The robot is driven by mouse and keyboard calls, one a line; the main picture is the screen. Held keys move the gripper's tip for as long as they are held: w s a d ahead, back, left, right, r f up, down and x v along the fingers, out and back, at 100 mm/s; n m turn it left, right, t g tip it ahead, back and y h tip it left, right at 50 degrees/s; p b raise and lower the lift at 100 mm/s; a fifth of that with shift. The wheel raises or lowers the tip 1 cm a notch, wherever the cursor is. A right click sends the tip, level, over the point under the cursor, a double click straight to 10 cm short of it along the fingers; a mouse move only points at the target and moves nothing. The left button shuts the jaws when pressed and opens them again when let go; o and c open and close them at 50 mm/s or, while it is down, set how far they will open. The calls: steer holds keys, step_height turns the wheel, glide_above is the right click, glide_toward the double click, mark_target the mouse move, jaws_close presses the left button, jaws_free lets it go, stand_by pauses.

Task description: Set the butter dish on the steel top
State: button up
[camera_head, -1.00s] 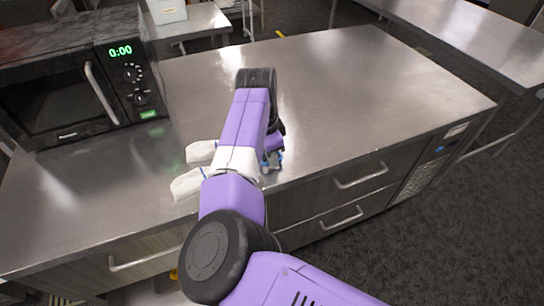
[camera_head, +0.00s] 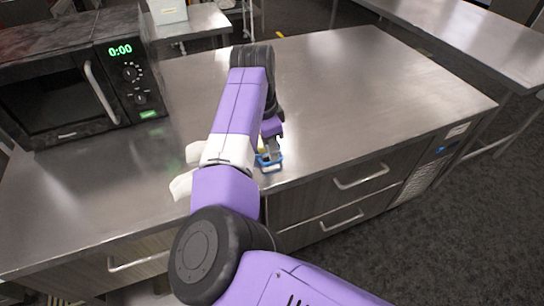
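A small blue-edged object with pale and yellow parts, seemingly the butter dish (camera_head: 268,162), shows at my gripper, by the front edge of the steel top (camera_head: 330,90). My gripper (camera_head: 271,151) points down at it, right of my purple and white arm. The arm hides part of both. The fingers are too small and covered to tell whether they are shut on the dish. I cannot tell whether the dish touches the steel top.
A black microwave (camera_head: 60,85) stands on the left of the steel top. The right and back of the top are clear. Drawers with handles (camera_head: 360,176) are below the front edge. Another steel table (camera_head: 470,35) stands at the back right.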

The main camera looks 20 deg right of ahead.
step_height(320, 180, up, 7)
steer(key=a, duration=0.1)
steer(key=shift+r+b, duration=0.2)
steer(key=shift+b, duration=0.25)
